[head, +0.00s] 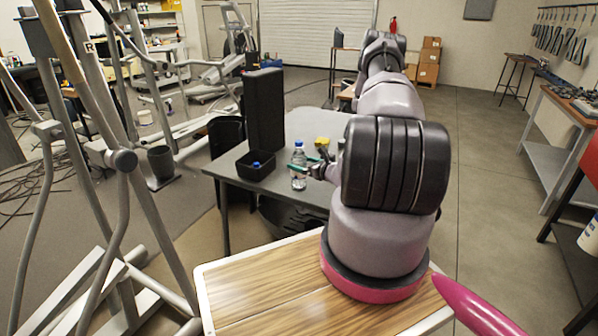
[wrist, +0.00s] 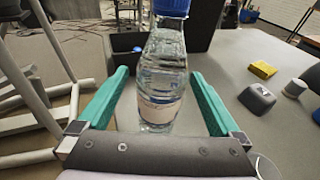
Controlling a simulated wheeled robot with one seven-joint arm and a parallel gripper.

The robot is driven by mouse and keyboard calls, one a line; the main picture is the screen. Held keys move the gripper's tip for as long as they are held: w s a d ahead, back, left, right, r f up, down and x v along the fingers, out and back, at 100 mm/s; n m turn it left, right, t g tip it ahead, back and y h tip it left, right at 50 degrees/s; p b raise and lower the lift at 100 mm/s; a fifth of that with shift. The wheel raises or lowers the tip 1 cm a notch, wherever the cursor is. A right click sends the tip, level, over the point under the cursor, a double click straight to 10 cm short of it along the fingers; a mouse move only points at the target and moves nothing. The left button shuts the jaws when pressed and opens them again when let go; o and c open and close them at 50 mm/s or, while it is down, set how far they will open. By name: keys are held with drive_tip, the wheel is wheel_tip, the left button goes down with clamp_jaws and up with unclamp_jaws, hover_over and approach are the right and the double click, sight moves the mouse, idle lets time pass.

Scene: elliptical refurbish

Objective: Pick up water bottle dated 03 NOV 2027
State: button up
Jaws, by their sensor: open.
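A clear water bottle (head: 299,168) with a blue cap and a pale label stands upright on the grey table (head: 226,167). In the wrist view the bottle (wrist: 163,75) is between the two green fingers of my gripper (wrist: 164,98), which is open with a gap on each side of it. In the head view my gripper (head: 306,169) is at the bottle from the right. The label print is too small to read, so I cannot tell its date.
A black bin (head: 256,170) with a blue-capped item inside stands left of the bottle, before a tall dark box (head: 264,110). A yellow block (wrist: 263,69), a grey block (wrist: 257,98) and a white cylinder (wrist: 295,88) lie to the right. Exercise machine frames stand left of the table.

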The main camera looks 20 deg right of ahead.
drive_tip(key=x, duration=0.5)
drive_tip(key=shift+w+r, duration=0.1)
drive_tip(key=shift+r, duration=0.1)
clamp_jaws()
